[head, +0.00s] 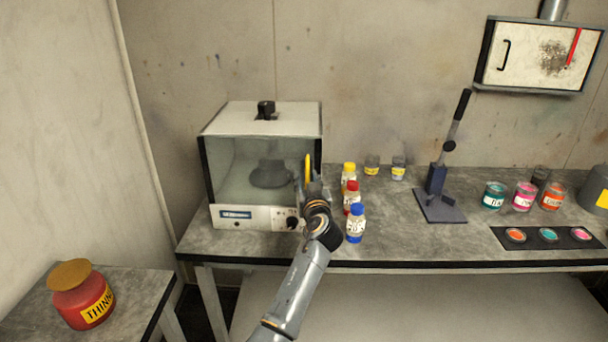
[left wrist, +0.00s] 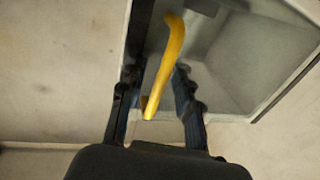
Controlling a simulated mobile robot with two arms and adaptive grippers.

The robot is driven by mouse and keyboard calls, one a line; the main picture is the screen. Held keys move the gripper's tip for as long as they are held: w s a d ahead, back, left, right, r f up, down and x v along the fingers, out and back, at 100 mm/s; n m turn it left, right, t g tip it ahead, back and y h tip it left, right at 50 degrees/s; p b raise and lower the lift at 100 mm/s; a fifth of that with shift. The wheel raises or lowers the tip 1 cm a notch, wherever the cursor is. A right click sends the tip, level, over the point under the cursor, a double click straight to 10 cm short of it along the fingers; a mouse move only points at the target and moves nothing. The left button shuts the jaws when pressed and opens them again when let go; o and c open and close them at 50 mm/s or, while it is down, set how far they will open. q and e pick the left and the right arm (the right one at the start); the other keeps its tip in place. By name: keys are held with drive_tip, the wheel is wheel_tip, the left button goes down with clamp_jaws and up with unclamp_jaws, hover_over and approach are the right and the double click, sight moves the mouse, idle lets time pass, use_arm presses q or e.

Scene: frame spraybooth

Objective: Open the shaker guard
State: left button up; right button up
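The shaker (head: 262,117) is a white box on the bench at the left. Its clear front guard (head: 228,165) appears closed, with a dark round shape visible behind it. The yellow guard handle (head: 308,168) stands upright at the guard's right edge; it also shows in the left wrist view (left wrist: 168,60). My left gripper (head: 314,188) is at the handle. In the left wrist view, the fingers of my left gripper (left wrist: 160,90) are apart, one on each side of the handle, with gaps visible. My right gripper is not in view.
White bottles with yellow, red (head: 352,196) and blue (head: 356,224) caps stand just right of my left arm. A lever press (head: 437,190) and paint cans (head: 523,196) are farther right. A red thinner jar (head: 80,295) sits on the left table.

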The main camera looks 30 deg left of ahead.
use_arm(q)
drive_tip(key=shift+d+r, duration=0.1)
drive_tip(key=shift+d, duration=0.05)
drive_tip(key=shift+s, duration=0.1)
drive_tip(key=shift+c, duration=0.6)
clamp_jaws()
